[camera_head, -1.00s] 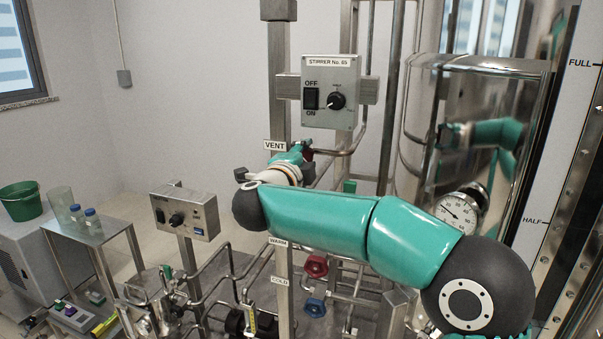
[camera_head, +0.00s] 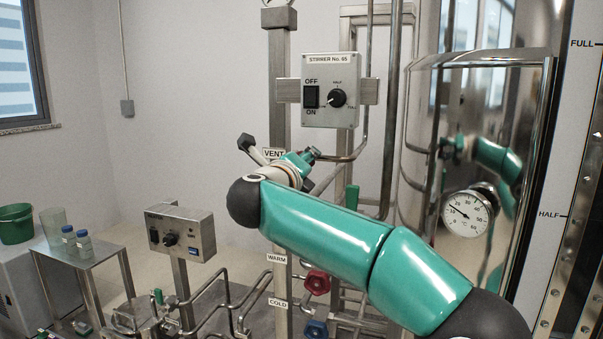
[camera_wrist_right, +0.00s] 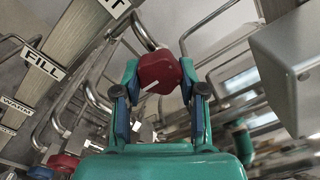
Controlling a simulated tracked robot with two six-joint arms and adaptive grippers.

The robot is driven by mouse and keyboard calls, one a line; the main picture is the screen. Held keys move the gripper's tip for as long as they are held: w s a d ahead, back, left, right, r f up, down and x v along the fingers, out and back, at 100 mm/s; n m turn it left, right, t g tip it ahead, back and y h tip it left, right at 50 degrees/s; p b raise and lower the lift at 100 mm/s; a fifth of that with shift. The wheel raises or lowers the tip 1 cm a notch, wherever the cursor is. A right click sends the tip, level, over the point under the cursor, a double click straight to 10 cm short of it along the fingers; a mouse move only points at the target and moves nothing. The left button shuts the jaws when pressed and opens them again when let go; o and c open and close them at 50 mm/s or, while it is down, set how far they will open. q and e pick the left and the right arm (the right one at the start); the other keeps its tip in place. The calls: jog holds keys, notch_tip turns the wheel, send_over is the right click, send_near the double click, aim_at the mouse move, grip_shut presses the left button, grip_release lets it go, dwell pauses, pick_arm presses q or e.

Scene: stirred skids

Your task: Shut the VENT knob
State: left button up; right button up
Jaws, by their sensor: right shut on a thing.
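The VENT knob is dark red with a white mark (camera_wrist_right: 159,70) and sits between my right gripper's fingertips in the right wrist view. My right gripper (camera_wrist_right: 158,78) is shut on it, one finger on each side. In the head view, my right gripper (camera_head: 308,156) is beside the VENT label (camera_head: 273,153) on the steel post, and the knob is hidden there. My left gripper is not in view.
The STIRRER box (camera_head: 333,90) is just above my gripper. Pipes (camera_head: 388,130) run close on the right, before the steel tank with a gauge (camera_head: 467,213). Below are a red knob (camera_head: 317,281) and a blue knob (camera_head: 315,328).

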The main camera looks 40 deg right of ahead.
jog(key=shift+s+d+f+m, duration=0.1)
jog(key=shift+s+d+m, duration=0.1)
jog(key=shift+m, duration=0.1)
jog(key=o, duration=1.1)
jog(key=shift+w+d, duration=0.1)
jog(key=shift+d, duration=0.05)
jog(key=shift+o, duration=0.2)
jog(key=shift+a, duration=0.2)
jog(key=shift+a, duration=0.2)
jog(key=v, duration=1.1)
jog(key=shift+a, duration=0.25)
jog(key=shift+d+f, duration=0.15)
